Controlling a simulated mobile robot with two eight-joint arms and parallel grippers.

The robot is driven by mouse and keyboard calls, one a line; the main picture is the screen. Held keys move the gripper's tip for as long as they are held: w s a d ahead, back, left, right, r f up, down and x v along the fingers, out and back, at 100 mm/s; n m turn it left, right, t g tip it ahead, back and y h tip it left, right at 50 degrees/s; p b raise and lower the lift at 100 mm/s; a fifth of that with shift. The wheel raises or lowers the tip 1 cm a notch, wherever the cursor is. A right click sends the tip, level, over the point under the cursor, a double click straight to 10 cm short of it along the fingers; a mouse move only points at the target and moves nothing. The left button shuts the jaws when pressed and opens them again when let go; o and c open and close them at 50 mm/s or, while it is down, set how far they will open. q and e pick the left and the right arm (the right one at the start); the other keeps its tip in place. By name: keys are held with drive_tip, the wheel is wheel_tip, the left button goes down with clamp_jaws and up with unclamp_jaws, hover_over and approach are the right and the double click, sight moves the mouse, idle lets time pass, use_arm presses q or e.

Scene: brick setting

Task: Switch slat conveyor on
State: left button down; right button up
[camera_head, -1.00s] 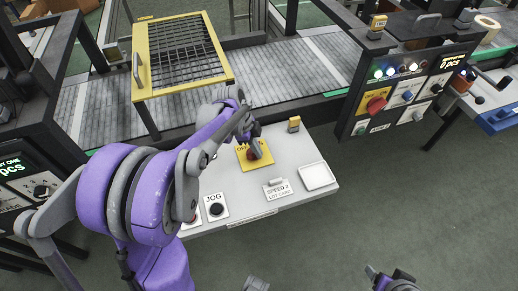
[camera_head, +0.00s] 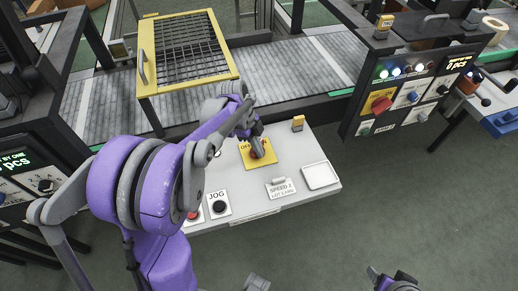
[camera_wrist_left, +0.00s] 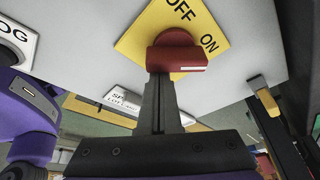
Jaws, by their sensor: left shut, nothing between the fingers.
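A yellow plate (camera_head: 268,160) lettered OFF and ON lies on the grey panel, with a red rotary knob (camera_wrist_left: 178,54) on it. In the left wrist view the knob's bar lies nearly level, and a white mark shows at its right end, on the ON side. My left gripper (camera_head: 256,149) is shut and empty, its fingertips (camera_wrist_left: 160,82) right at the knob's near edge. I cannot tell whether they touch it. The slat conveyor (camera_head: 110,106) runs behind the panel. Part of my right arm (camera_head: 395,280) shows at the bottom edge; its jaws are unclear.
A yellow-framed guard (camera_head: 237,76) stands over the conveyor. A control box (camera_head: 410,90) with lit lamps hangs at right. Open floor lies at lower right.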

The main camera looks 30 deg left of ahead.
use_arm(q)
drive_tip(key=shift+w+d, duration=0.1)
drive_tip(key=shift+d, duration=0.4)
drive_tip(key=d, duration=0.3)
drive_tip(key=shift+w+d, duration=0.1)
drive_tip(key=shift+w, duration=0.05)
drive_tip(key=v, duration=1)
drive_tip(key=shift+p, duration=0.4)
use_arm(e)
drive_tip(key=shift+s+r, duration=0.45)
drive_tip(key=shift+s, duration=0.05)
